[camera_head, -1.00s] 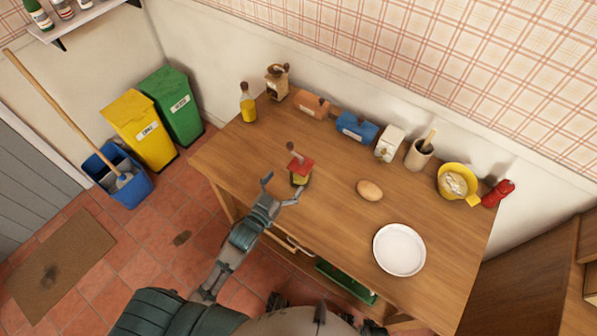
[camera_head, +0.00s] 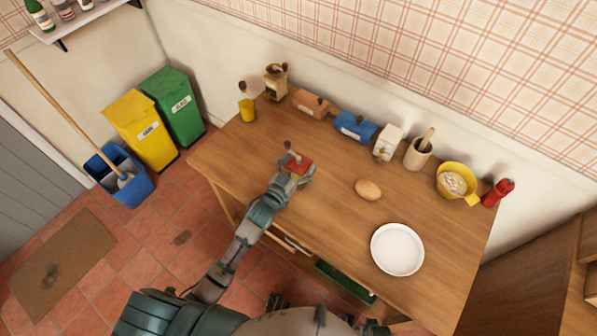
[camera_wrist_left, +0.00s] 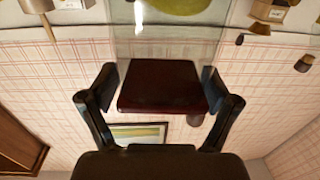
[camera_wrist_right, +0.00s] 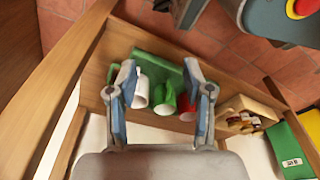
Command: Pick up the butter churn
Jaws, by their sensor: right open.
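The butter churn (camera_head: 299,167) is a small jar with a red lid and a crank on top. It stands upright on the left part of the wooden table (camera_head: 330,210). My left gripper (camera_head: 296,176) is at the churn, with its fingers on either side. In the left wrist view the dark red lid (camera_wrist_left: 162,88) fills the space between the fingers; whether they press on it is unclear. The glass body shows faintly above it. My right gripper (camera_wrist_right: 160,100) is open and empty, low beside the table, facing a shelf with cups.
An egg-like brown object (camera_head: 368,189) and a white plate (camera_head: 397,249) lie right of the churn. A yellow bottle (camera_head: 247,108), a grinder (camera_head: 276,82), canisters, a utensil pot (camera_head: 418,153) and a yellow bowl (camera_head: 456,182) line the back. Table around the churn is clear.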

